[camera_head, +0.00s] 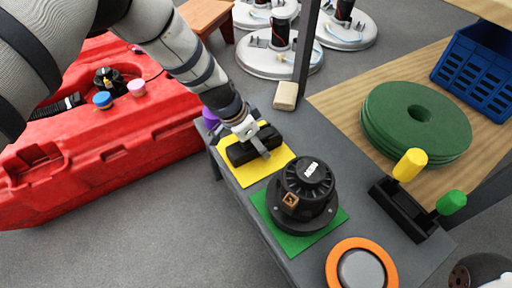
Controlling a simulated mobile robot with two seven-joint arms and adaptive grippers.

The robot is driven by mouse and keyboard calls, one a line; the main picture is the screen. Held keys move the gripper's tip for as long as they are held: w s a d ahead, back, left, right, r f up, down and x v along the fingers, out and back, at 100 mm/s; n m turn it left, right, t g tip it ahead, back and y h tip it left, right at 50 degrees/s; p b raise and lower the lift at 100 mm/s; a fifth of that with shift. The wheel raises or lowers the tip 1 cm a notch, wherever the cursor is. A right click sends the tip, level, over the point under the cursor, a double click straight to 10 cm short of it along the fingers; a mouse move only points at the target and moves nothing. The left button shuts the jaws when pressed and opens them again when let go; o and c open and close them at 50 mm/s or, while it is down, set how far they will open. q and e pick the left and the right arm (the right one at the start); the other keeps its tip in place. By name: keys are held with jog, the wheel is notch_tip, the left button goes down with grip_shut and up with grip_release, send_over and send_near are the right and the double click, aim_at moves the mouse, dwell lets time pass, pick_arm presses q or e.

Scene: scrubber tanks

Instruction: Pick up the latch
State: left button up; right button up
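A black block-like part, which looks like the latch (240,153), lies on a yellow mat (274,166) on the grey bench. My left gripper (262,148) reaches down over it from the upper left. One of its grey fingers shows against the near side of the black part, at or very near its surface. The other finger is hidden, so I cannot tell whether the gripper is closed on it. My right gripper is not in view.
A black motor (306,185) stands on a green mat (336,222) close by. An orange-rimmed disc (389,262), a black holder (400,208) with yellow and green knobs, green pads (385,130) and a beige block (286,94) are right. A red tank (120,150) stands left.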

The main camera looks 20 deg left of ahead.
pick_arm(q)
jog(key=shift+r, duration=0.2)
jog(key=c, duration=1.4)
